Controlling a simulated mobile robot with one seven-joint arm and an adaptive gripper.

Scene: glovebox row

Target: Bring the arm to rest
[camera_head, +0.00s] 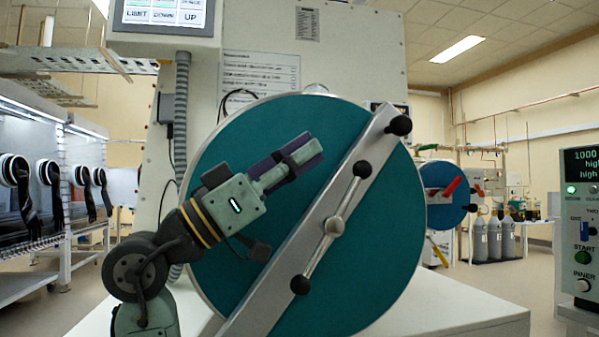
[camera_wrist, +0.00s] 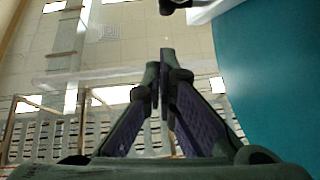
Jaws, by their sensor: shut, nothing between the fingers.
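My arm (camera_head: 140,270) rises from the lower left in the head view and is bent, its forearm pointing up and to the right. My gripper (camera_head: 312,147) is in front of the large round teal door (camera_head: 225,160), left of the slanted metal bar (camera_head: 375,140). In the wrist view my gripper (camera_wrist: 161,75) has its two purple-padded fingers together at the tips, with nothing between them. The teal door (camera_wrist: 262,70) is at the right of that view. I cannot tell the exact gap between gripper and door.
A handle with black knobs (camera_head: 334,226) is on the bar. A screen panel (camera_head: 165,15) is above left. Gloveboxes with black gloves (camera_head: 50,175) line the left. A control box (camera_head: 580,215) stands at the right edge. A white ledge (camera_head: 480,305) lies below the door.

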